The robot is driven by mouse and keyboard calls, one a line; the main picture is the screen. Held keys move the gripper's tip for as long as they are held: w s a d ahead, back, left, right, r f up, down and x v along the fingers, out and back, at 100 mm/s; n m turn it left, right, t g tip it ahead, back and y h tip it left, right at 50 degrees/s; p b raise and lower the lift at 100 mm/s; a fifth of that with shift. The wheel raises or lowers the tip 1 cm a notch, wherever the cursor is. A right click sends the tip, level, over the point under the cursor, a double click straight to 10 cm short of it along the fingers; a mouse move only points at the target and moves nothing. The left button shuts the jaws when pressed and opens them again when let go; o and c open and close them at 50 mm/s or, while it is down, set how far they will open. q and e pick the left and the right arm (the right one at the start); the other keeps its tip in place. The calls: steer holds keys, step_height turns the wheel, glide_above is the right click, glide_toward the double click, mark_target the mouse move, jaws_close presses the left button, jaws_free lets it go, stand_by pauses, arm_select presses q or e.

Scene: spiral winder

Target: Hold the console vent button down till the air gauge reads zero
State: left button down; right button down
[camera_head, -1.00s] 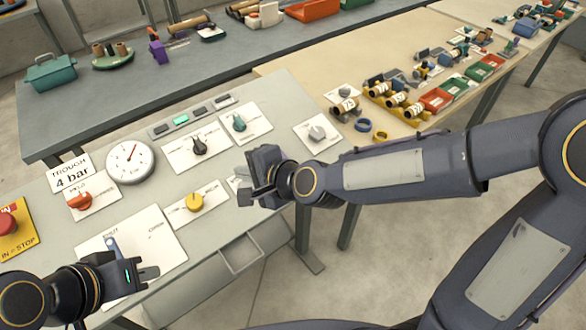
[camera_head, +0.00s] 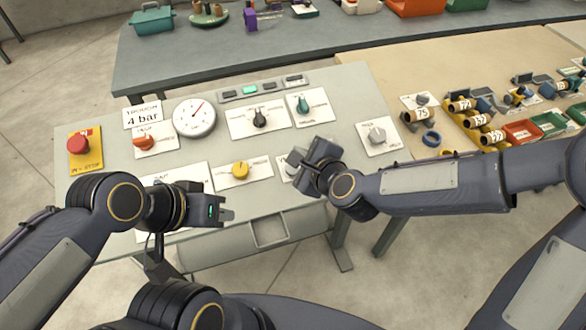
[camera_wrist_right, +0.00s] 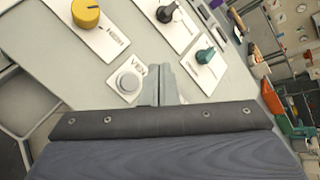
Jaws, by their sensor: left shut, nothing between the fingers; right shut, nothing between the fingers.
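The vent button (camera_wrist_right: 128,83) is a pale grey round button on a white plate lettered "VEN…" in the right wrist view. In the head view its plate (camera_head: 287,168) is partly hidden by my right gripper (camera_head: 300,182). The right gripper's closed fingers (camera_wrist_right: 166,84) are beside the button, over the plate's lettered side; I cannot tell whether they touch the plate. The air gauge (camera_head: 190,121) is a white dial with a red needle pointing up and right, off to the left. My left gripper (camera_head: 226,213) is shut and empty near the console's front edge.
The console (camera_head: 348,92) also carries a yellow knob (camera_head: 240,169), black knob (camera_head: 260,119), teal knob (camera_head: 303,104), grey knob (camera_head: 377,135), orange knob (camera_head: 144,142) and red stop button (camera_head: 78,144). A "4 bar" card (camera_head: 142,115) stands beside the gauge.

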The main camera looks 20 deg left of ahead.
mark_target(292, 169)
steer(key=f+b, duration=0.1)
steer(key=f, duration=0.1)
steer(key=w+f+b, duration=0.1)
steer(key=f, duration=0.1)
steer(key=a+f+b, duration=0.1)
steer(key=f+b, duration=0.1)
steer(key=shift+w+f, duration=0.15)
steer(key=shift+w, duration=0.1)
steer(key=shift+w+a+f+b, duration=0.15)
steer(key=shift+w+f+b, duration=0.05)
steer(key=shift+f+b, duration=0.45)
steer(key=shift+r, duration=0.1)
stand_by(1.1)
steer(key=shift+w+a+f+b, duration=0.1)
steer(key=shift+f+b, duration=0.3)
steer(key=shift+b, duration=0.15)
